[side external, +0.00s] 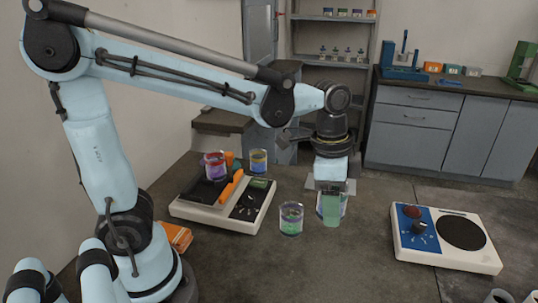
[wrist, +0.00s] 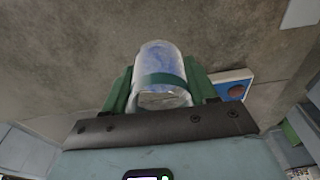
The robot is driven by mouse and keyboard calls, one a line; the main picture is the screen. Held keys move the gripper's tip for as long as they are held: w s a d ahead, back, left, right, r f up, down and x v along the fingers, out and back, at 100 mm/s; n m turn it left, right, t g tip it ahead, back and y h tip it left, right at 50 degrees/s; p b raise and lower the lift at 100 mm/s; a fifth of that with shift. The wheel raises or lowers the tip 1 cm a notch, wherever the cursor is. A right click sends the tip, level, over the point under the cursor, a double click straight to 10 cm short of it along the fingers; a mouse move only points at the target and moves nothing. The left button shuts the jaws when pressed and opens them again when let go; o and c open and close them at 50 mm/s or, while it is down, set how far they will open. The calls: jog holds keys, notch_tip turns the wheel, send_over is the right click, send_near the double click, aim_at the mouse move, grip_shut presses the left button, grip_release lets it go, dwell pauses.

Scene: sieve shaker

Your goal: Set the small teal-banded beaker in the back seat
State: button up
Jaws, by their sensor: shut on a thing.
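My gripper (side external: 331,212) is shut on a clear beaker with a teal band (wrist: 163,80), one green finger on each side of it in the wrist view. The beaker looks upright over the grey table in the side view, and a finger covers much of it there. I cannot tell whether its base touches the table. Another small beaker (side external: 291,219) with greenish-teal colouring stands on the table just left of my gripper. The white and black shaker (side external: 222,213) is further left. I cannot make out its back seat clearly.
A beaker with purple and red colouring (side external: 215,166) and a yellowish one (side external: 258,161) stand at the shaker's back. An orange bar (side external: 231,187) lies across it. A blue and white device with a dark round plate (side external: 461,232) is at right. The front middle table is clear.

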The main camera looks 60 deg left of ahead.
jog(key=a+r+n+y, duration=0.1)
jog(key=a+r+n, duration=0.3)
jog(key=a+n, duration=0.35)
jog(key=s+d+f+n+y, duration=0.15)
jog(key=d+f+n, duration=0.5)
jog(key=d, duration=0.65)
send_over(331, 241)
jog(key=shift+t+h, duration=0.3)
jog(key=shift+h, duration=0.05)
jog(key=f, duration=0.6)
jog(key=shift+s+d+f, duration=0.15)
jog(key=shift+s+f, duration=0.1)
jog(key=shift+f, duration=2.1)
jog(key=shift+f, duration=0.15)
jog(key=o, duration=1.1)
